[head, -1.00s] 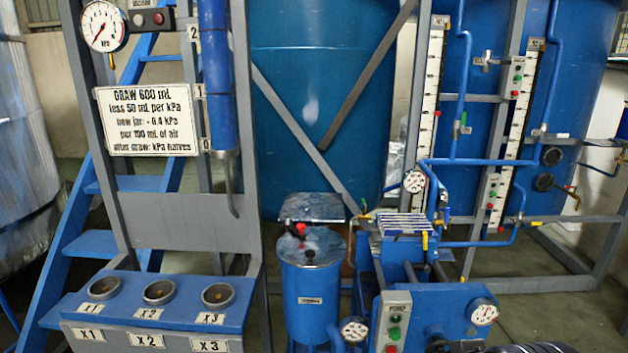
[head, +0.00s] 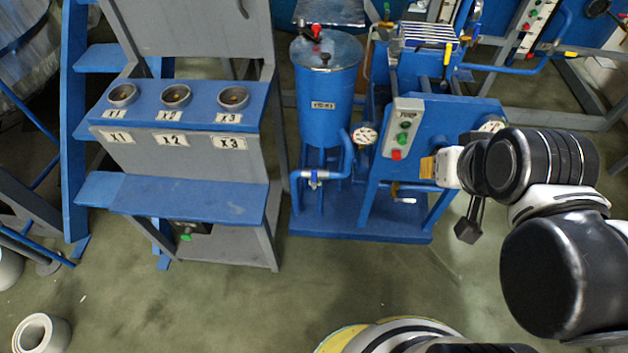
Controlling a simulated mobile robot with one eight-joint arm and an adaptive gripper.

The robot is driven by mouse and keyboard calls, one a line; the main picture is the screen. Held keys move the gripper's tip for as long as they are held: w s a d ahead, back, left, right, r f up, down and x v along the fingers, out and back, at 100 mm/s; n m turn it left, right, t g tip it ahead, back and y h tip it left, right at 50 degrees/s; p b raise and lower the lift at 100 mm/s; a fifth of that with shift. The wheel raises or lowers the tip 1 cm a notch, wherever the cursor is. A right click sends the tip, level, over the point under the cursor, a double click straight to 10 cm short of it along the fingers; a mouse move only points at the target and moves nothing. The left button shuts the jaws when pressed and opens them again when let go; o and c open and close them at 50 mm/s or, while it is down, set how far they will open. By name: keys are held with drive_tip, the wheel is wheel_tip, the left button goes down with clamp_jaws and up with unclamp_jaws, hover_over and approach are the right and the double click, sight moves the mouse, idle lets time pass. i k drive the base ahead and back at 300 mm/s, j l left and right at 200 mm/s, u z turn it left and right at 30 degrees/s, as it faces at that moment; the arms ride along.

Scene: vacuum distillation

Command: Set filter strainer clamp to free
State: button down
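A blue cylindrical vessel (head: 325,85) with a grey lid, which looks like the filter strainer, stands upright on the blue pump skid at upper centre. A red-tipped handle (head: 316,30), possibly its clamp, sits on top, near a dark knob on the lid. A small label on the vessel's front is too small to read surely. My gripper (head: 467,228) hangs dark and small below my wrist, to the right of the skid and apart from the vessel. Its fingers are too small to tell apart.
A pump switch panel (head: 402,130) with green and red buttons stands right of the vessel. A pressure gauge (head: 364,137) and a blue pipe with a valve (head: 315,176) are low beside it. A rack (head: 190,150) with ports X1, X2 and X3 stands left.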

sight(313, 33)
drive_tip(key=i+j, duration=0.1)
drive_tip(key=i, duration=0.35)
drive_tip(key=i+j, duration=0.15)
drive_tip(key=i, duration=0.35)
